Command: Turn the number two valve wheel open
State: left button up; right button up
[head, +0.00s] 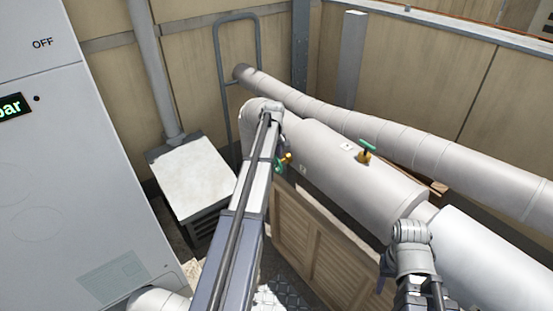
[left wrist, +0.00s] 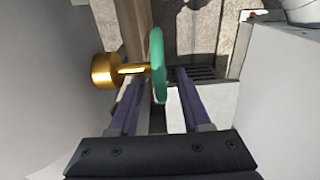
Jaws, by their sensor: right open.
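A green valve wheel on a brass stem (head: 286,159) sticks out from the side of the thick grey pipe, partly hidden by my left arm. In the left wrist view the wheel (left wrist: 157,65) shows nearly edge-on, its brass stem (left wrist: 104,71) to the left. My left gripper (left wrist: 160,90) is open, one finger on each side of the wheel's lower part; contact cannot be told. In the head view it is hidden behind the arm. My right gripper (head: 386,271) is open, at the lower right beside the pipe.
The thick pipe (head: 335,165) carries small labels (head: 346,147) too small to read. A thinner pipe (head: 440,150) runs behind it. Wooden louvred panels (head: 310,240) stand below. A grey cabinet (head: 70,180) fills the left, and a white-topped box (head: 193,175) sits beside it.

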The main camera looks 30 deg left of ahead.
pick_arm(q)
jog(key=shift+a+r, duration=0.1)
jog(key=shift+a, duration=0.05)
jog(key=shift+r+p, duration=0.35)
jog(key=shift+p, duration=0.1)
jog(key=r+p, duration=0.8)
jog(key=shift+s+d+r, duration=0.1)
jog(key=shift+d+r, duration=0.05)
jog(key=shift+d, duration=0.2)
